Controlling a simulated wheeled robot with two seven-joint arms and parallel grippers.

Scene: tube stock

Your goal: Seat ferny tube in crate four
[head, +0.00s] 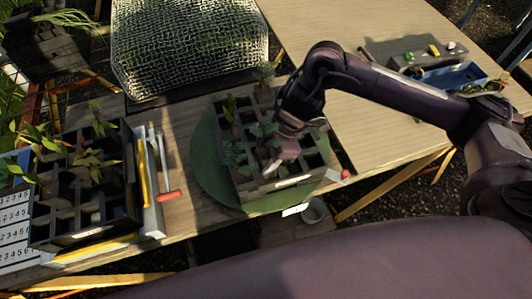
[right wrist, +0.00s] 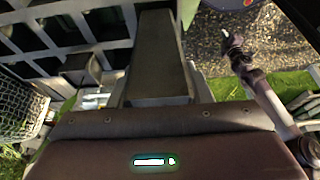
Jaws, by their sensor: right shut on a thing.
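A dark grey crate (head: 246,190) with square cells sits on a round green mat (head: 204,185) in the head view. Several of its cells hold small plants; others look empty. My right gripper (head: 283,158) is down over the crate's near right part, shut on what seems to be a tube with blue-green leaves (head: 264,130); the arm hides most of it. In the right wrist view the gripper (right wrist: 160,30) points down by the dark cells. The crate's number is not readable. My left gripper (right wrist: 229,40) seems to show small in the right wrist view; its jaws are unclear.
A second dark crate (head: 70,222) with reddish and green plants stands at left beside a numbered sheet (head: 14,228). A red-handled tool (head: 168,195) lies between the crates. A mesh-covered bin (head: 190,50) stands behind. The board at right (head: 365,140) is mostly clear under my arm.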

